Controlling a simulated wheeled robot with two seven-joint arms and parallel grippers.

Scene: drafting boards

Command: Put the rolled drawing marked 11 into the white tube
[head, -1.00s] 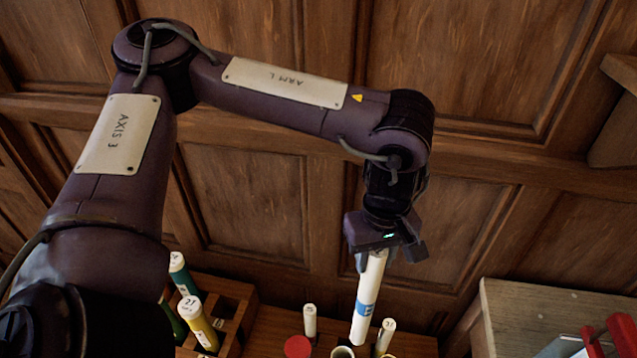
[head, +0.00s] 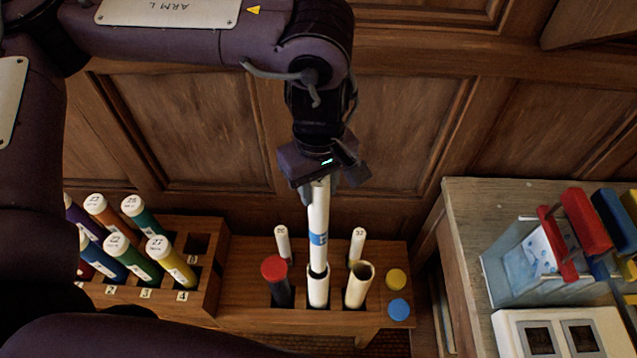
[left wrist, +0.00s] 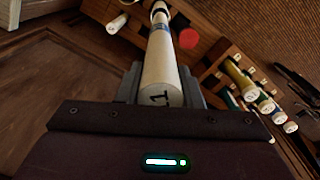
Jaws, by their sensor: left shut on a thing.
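My left gripper (head: 320,190) is shut on the upper end of a white rolled drawing (head: 319,215) with a blue band. The roll hangs nearly upright. The white tube (head: 318,293) stands in the wooden rack directly under the roll. The roll's lower end is at the tube's dark mouth; I cannot tell how far inside it is. My right gripper is not in view.
A cream open tube (head: 358,290) stands close right of the white tube, and a dark red-capped tube (head: 277,282) to its left. Two small rolls stand behind. Yellow (head: 396,279) and blue (head: 398,309) caps lie right. A rack (head: 205,290) holds several numbered tubes at left.

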